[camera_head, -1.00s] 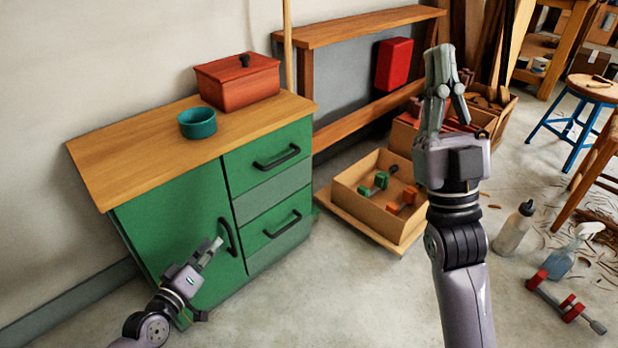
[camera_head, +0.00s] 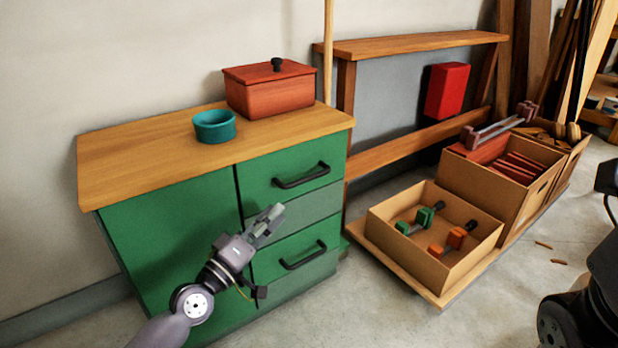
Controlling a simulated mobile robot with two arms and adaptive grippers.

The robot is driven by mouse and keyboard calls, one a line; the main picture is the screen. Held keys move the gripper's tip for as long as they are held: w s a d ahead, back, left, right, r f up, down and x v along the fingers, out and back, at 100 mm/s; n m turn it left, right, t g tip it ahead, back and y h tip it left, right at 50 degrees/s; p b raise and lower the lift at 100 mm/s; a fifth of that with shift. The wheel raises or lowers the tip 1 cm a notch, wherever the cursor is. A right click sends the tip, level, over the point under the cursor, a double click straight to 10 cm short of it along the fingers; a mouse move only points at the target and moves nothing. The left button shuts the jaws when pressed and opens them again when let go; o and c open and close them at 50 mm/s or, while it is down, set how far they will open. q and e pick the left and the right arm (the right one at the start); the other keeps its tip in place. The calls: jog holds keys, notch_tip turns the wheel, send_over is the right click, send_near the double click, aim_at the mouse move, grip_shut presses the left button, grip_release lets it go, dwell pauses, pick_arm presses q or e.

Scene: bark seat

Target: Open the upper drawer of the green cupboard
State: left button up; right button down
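The green cupboard (camera_head: 165,240) stands against the wall under a wooden top. Its upper drawer (camera_head: 258,184) is at the top right of the front, with a black bar handle (camera_head: 302,177), and looks shut. The lower drawer (camera_head: 318,243) below it also looks shut. My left gripper (camera_head: 274,215) is in front of the cupboard, below and left of the upper handle and apart from it. It holds nothing that I can see; its finger gap is unclear. My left arm hides the door's handle. My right gripper is out of view.
A teal bowl (camera_head: 214,128) and a red lidded box (camera_head: 270,95) stand on the wooden top (camera_head: 130,165). Right of the cupboard, a cardboard tray (camera_head: 420,259) holds clamps. Clear floor (camera_head: 375,310) lies in front.

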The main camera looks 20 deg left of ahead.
aim_at(308, 179)
pick_arm(q)
jog(key=b+x, duration=0.1)
jog(key=x, duration=1.2)
jog(key=shift+c, duration=0.4)
grip_shut()
